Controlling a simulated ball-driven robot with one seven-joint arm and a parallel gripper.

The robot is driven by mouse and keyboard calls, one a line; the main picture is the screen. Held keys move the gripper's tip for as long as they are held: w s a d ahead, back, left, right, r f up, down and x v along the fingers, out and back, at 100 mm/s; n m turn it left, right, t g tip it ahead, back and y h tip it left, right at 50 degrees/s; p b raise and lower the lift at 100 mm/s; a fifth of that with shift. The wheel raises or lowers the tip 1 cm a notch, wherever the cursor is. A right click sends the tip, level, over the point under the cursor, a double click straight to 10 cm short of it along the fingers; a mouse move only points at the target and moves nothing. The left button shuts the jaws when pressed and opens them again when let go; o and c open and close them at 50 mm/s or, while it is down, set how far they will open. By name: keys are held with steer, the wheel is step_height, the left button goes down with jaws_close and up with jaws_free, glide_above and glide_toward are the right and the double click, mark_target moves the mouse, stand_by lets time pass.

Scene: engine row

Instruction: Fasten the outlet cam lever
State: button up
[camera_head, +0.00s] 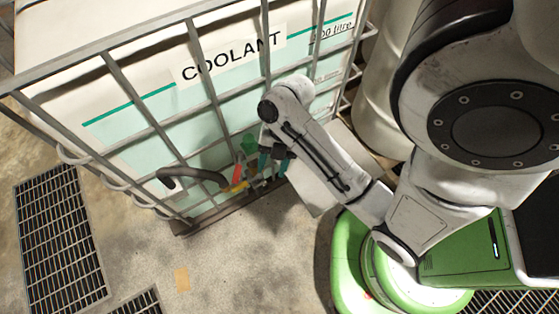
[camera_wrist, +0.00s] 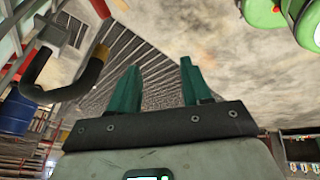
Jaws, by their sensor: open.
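A dark curved hose (camera_head: 192,174) with a yellow end (camera_head: 237,187) meets the outlet area at the foot of the coolant tank. A red part (camera_head: 237,168) stands just above the yellow end, and a green part (camera_head: 249,144) is close by. I cannot tell which small part is the cam lever. My gripper (camera_head: 273,163) is open, right of these parts and apart from the yellow end. In the wrist view its teal fingers (camera_wrist: 161,84) are spread with nothing between them. The hose (camera_wrist: 62,92) and its orange-yellow end (camera_wrist: 101,52) lie left of the fingers there.
The white coolant tank (camera_head: 160,125) stands in a grey bar cage (camera_head: 125,85), whose bars are close to my gripper. Floor grates (camera_head: 60,235) lie at left. A small tan patch (camera_head: 182,279) marks the open concrete floor in front. A pale drum (camera_head: 385,85) stands behind my arm.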

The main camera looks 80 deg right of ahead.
steer(key=shift+s+a+r, duration=0.15)
steer(key=shift+s+r, duration=0.1)
steer(key=shift+s, duration=0.25)
steer(key=shift+s+a+r, duration=0.15)
steer(key=shift+s+r, duration=0.05)
steer(key=shift+s, duration=0.3)
